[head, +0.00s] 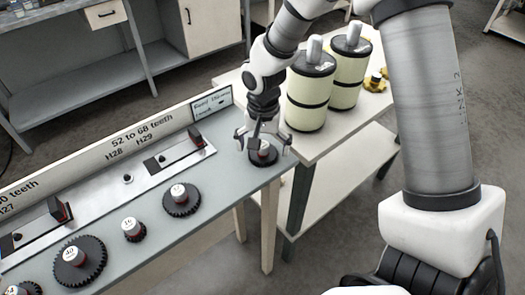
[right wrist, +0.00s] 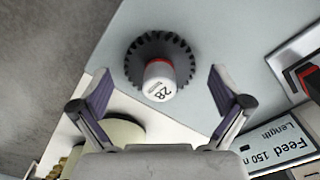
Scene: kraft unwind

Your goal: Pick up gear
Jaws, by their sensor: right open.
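A dark toothed gear (head: 263,154) with a white and red hub lies near the right end of the grey-blue bench (head: 210,208). In the right wrist view the same gear (right wrist: 141,47) shows a white cap (right wrist: 159,82) marked 28. My right gripper (head: 263,146) is over this gear, pointing down and open. In the right wrist view the fingers (right wrist: 158,95) stand apart on either side of the cap, with nothing between the pads touching it. Other gears lie to the left: one (head: 181,200), a small one (head: 133,231) and a large one (head: 80,262). My left gripper is not in view.
A sloped rail with labels (head: 120,140) runs along the bench's back edge, with a small sign (head: 212,105) at its end. Cream cylinders (head: 308,92) stand on a white table (head: 340,135) to the right, close to my right arm.

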